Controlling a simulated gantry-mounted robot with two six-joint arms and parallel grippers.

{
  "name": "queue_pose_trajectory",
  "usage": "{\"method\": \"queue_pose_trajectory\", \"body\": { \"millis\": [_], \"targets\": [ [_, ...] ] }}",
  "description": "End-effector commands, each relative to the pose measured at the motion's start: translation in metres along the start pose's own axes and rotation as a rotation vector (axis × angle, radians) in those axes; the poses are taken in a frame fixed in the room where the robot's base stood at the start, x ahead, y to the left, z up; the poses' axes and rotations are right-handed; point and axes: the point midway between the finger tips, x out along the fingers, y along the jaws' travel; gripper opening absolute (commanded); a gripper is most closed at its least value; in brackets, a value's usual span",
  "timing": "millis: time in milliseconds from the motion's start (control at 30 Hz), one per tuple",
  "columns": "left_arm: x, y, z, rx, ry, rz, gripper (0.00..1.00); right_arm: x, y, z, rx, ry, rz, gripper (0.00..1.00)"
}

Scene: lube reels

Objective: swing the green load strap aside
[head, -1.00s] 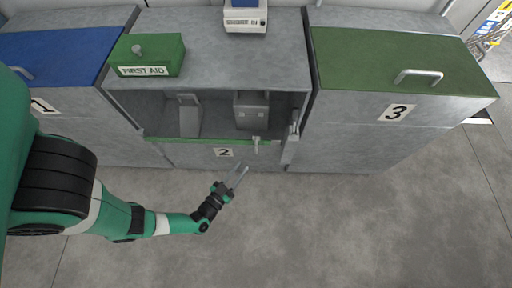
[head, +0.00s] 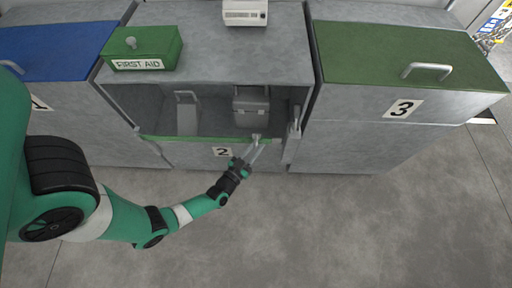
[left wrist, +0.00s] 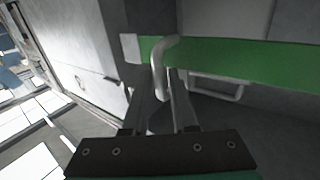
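The green load strap (head: 195,139) runs straight across the front of the open bay marked 2. A pale grey handle (head: 256,137) stands on it near its right end. The strap also shows in the left wrist view (left wrist: 245,62), with the curved handle (left wrist: 158,68) hanging over it. My left gripper (head: 258,149) is at the handle, its fingers pointing up toward it. In the left wrist view my gripper (left wrist: 160,90) has its two fingers apart, with the handle's lower end in or just above the gap. Contact is unclear. My right gripper is out of view.
Inside the bay stand a grey bracket (head: 187,113) and a grey box (head: 251,106). A latch post (head: 295,125) stands at the bay's right edge. A green first aid box (head: 143,48) and a white device (head: 245,13) sit on top. The floor in front is clear.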

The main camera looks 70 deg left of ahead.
Motion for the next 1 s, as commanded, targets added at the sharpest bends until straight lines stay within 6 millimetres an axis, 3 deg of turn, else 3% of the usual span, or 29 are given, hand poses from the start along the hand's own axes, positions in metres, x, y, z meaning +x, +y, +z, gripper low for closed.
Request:
{"method": "queue_pose_trajectory", "body": {
  "millis": [33, 133, 1000],
  "targets": [
    [-0.0002, 0.0001, 0.0001, 0.000, 0.000, 0.000, 0.16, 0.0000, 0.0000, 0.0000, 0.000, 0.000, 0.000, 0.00],
    [-0.0003, 0.0001, 0.0001, 0.000, 0.000, 0.000, 0.00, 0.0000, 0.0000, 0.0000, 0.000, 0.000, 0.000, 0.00],
    [-0.0006, 0.0001, 0.0005, 0.000, -0.001, 0.000, 0.00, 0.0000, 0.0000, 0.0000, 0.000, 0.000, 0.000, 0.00]
  ]
}}
